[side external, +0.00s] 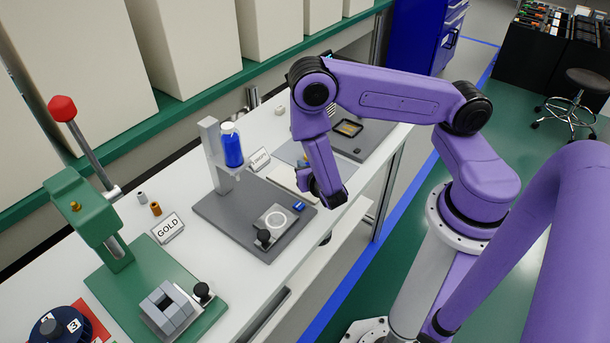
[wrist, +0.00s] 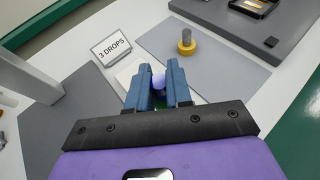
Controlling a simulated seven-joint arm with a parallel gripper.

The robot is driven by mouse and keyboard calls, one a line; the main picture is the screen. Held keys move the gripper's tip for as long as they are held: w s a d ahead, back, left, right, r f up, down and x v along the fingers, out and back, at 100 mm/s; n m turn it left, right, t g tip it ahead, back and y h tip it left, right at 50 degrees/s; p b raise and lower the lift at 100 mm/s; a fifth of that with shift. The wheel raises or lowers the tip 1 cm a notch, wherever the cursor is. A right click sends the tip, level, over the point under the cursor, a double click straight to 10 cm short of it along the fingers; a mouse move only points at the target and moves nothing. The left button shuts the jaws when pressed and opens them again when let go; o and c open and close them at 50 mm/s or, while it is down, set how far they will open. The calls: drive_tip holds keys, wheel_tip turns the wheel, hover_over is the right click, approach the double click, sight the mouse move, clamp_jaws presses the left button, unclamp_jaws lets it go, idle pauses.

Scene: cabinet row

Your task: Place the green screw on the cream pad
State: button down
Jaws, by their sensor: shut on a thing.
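My gripper (wrist: 159,82) has its blue fingers closed on the green screw (wrist: 172,100). Only a green sliver of its head and a rounded greyish-lavender end show between the fingers; the rest is hidden. The cream pad (wrist: 127,71) lies just beyond the left finger in the wrist view, partly covered by the fingers. In the side view, my gripper (side external: 300,206) is low over the bench, and the cream pad (side external: 283,178) shows partly behind it. I cannot tell the height of the screw above the bench.
A yellow-headed screw (wrist: 186,46) stands upright on a grey mat (wrist: 225,62). A "3 DROPS" sign (wrist: 111,48) stands behind the pad. The dropper stand with a blue bottle (side external: 232,146) is left of my gripper, and a dark tray (side external: 349,128) lies behind it.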

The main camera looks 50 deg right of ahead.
drive_tip(key=shift+w+d+f, duration=0.1)
drive_tip(key=shift+w+f, duration=0.25)
drive_tip(key=shift+f, duration=1.6)
drive_tip(key=shift+f, duration=0.1)
drive_tip(key=c, duration=1)
unclamp_jaws()
drive_tip(key=shift+c, duration=0.2)
